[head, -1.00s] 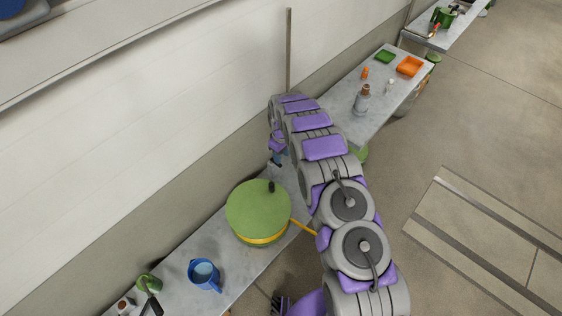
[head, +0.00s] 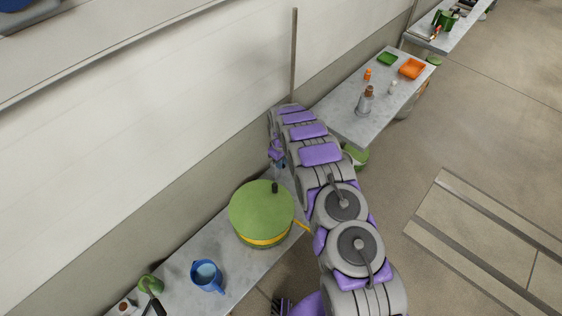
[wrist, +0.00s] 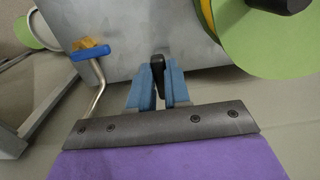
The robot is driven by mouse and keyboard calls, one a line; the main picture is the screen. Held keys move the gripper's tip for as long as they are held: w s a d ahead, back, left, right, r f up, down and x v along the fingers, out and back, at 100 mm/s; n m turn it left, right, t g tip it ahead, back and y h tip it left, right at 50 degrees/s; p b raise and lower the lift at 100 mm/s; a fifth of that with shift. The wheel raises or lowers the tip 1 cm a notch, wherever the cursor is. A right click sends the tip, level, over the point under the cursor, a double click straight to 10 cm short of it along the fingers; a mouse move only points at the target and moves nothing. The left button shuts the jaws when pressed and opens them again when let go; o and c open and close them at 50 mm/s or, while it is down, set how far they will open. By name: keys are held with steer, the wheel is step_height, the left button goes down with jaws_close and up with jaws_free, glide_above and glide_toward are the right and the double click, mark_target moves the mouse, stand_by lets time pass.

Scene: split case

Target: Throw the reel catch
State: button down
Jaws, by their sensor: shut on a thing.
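The reel (head: 262,208) is a green drum with a yellow band and a dark knob on top, standing on the grey bench. Its green face also shows at the upper right of the wrist view (wrist: 270,45). My gripper (head: 278,162) is beyond the reel, close to the wall, partly hidden by my arm. In the wrist view, its blue fingers (wrist: 158,85) are closed around a small black lever (wrist: 157,64), which looks like the catch. The lever stands upright between the fingertips, against the grey bench; its lower end is hidden.
A blue jug (head: 206,275) and a green mug (head: 150,284) stand on the near bench. A yellow strap (head: 302,226) runs from the reel towards my arm. A blue-handled bent rod (wrist: 91,53) is left of my fingers. A farther bench (head: 350,120) holds a bottle and trays.

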steer(key=shift+w+a, duration=0.1)
steer(key=shift+a, duration=0.25)
steer(key=shift+d, duration=0.3)
steer(key=m, duration=0.3)
steer(key=s+a+m+p, duration=0.1)
steer(key=m, duration=0.2)
steer(key=a+m+p, duration=0.1)
steer(key=m, duration=0.2)
steer(key=shift+s+a, duration=0.2)
steer(key=shift+a, duration=0.05)
steer(key=shift+w+a+m+p, duration=0.15)
steer(key=shift+a+m, duration=0.3)
steer(key=shift+m, duration=1)
steer(key=shift+w+a+m+p, duration=0.1)
steer(key=shift+a+m+p, duration=0.3)
steer(key=shift+m, duration=1.1)
steer(key=shift+w+a+m+p, duration=0.1)
steer(key=shift+a+m, duration=0.45)
steer(key=shift+m, duration=0.9)
